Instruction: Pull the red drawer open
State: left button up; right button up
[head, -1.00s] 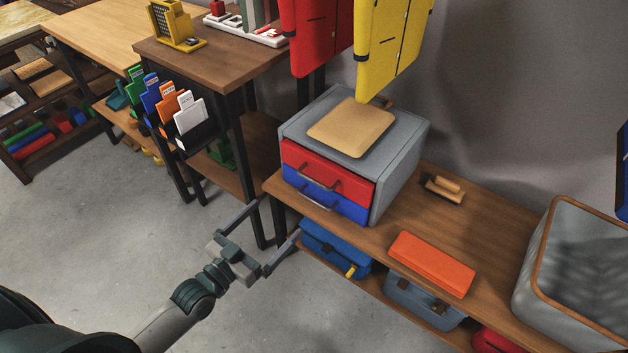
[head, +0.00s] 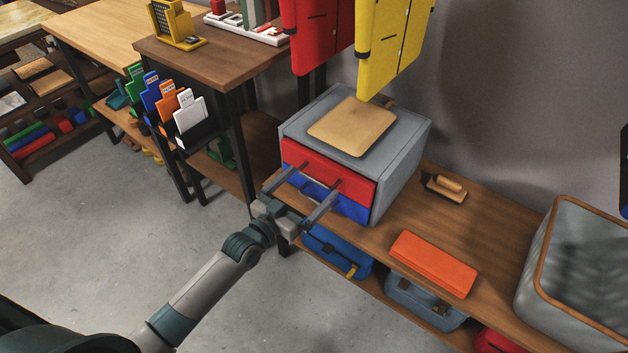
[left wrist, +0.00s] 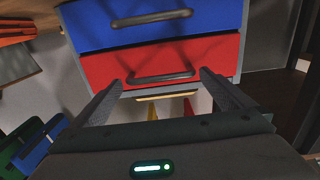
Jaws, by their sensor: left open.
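The red drawer (head: 345,180) is the upper drawer of a grey cabinet (head: 400,178) on a wooden bench, and it is closed. The blue drawer (head: 353,209) lies under it. My left gripper (head: 321,174) is open in front of the red drawer, with its fingertips close to the drawer front. In the left wrist view, turned over, the red drawer (left wrist: 203,57) shows below the blue drawer (left wrist: 110,27). Its dark bar handle (left wrist: 161,77) lies between the open fingers, near the tips; I cannot tell if they touch anything. My right gripper is not in view.
A tan board (head: 352,127) lies on top of the cabinet. An orange box (head: 433,264), a wooden-handled tool (head: 446,187) and a grey bin (head: 570,275) stand to the right on the bench (head: 392,232). A shelf table (head: 215,62) stands left. The floor in front is clear.

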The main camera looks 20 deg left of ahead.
pick_arm(q)
jog(key=shift+x, duration=1.5)
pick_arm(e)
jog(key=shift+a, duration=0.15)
pick_arm(q)
jog(key=shift+c, duration=0.9)
jog(key=c, duration=1)
jog(key=shift+s+a, duration=0.15)
jog(key=shift+s, duration=0.2)
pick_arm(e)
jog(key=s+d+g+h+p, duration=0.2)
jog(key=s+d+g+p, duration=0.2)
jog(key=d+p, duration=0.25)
pick_arm(q)
jog(key=p+v, duration=0.1)
jog(key=v, duration=1.8)
jog(key=shift+s+a, duration=0.1)
jog(key=shift+s, duration=0.3)
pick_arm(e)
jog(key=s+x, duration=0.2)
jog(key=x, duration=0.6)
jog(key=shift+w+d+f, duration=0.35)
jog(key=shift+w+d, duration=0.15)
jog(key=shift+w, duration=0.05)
pick_arm(q)
jog(key=o, duration=1.2)
